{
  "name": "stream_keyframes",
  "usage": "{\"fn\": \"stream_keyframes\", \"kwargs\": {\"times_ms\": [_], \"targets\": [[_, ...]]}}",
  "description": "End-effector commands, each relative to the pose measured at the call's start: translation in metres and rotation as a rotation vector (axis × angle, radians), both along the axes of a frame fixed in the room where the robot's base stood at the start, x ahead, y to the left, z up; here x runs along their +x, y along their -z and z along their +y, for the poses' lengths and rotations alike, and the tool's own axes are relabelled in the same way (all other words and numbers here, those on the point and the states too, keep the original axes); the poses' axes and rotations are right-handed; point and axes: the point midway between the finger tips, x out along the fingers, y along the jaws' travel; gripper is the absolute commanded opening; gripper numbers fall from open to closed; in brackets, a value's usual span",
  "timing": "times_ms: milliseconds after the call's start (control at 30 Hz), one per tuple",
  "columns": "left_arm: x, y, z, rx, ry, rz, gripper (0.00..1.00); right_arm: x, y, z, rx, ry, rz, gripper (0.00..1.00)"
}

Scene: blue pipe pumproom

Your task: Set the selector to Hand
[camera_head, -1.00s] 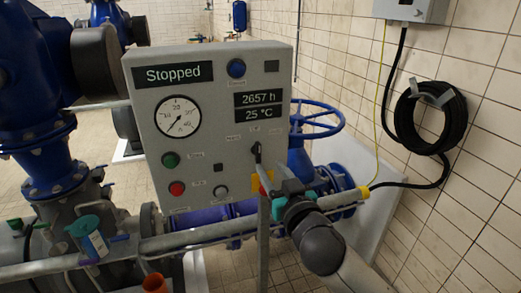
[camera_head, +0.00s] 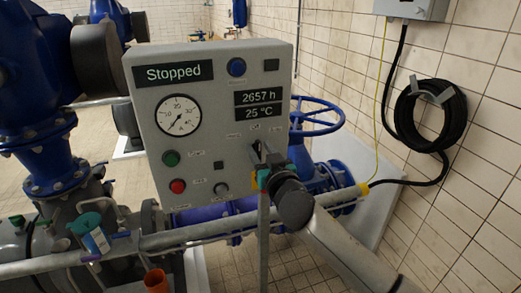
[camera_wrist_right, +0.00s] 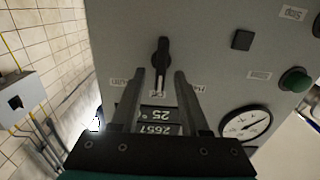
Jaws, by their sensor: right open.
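The selector (camera_wrist_right: 162,62) is a black elongated knob on the grey control panel (camera_head: 215,110). In the right wrist view, which is upside down, it stands about upright, one end towards a small middle label between two side labels. The side label texts are too small to read surely. My right gripper (camera_wrist_right: 160,76) is open, its fingertips on either side of the knob's near end, with gaps visible; contact with the panel is unclear. In the head view the right gripper (camera_head: 265,158) covers most of the selector. My left gripper is out of view.
The panel also carries a green button (camera_head: 171,158), a red button (camera_head: 178,186), a gauge (camera_head: 178,115) and a "Stopped" display (camera_head: 173,73). A blue handwheel (camera_head: 318,112) and pipes stand behind. A black hose coil (camera_head: 430,116) hangs on the right wall.

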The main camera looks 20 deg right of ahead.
Motion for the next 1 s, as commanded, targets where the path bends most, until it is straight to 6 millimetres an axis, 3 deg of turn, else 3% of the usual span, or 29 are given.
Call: {"fn": "stream_keyframes", "kwargs": {"times_ms": [67,467,1000], "targets": [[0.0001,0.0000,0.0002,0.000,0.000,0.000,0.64,-0.0001,0.0001,0.0002,0.000,0.000,0.000,0.44],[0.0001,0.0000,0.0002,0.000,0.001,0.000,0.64,-0.0003,0.0003,0.0000,0.000,0.000,0.001,0.00],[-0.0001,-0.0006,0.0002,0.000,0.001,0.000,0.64,-0.0004,0.0008,0.0002,-0.011,0.000,0.002,0.00]]}}
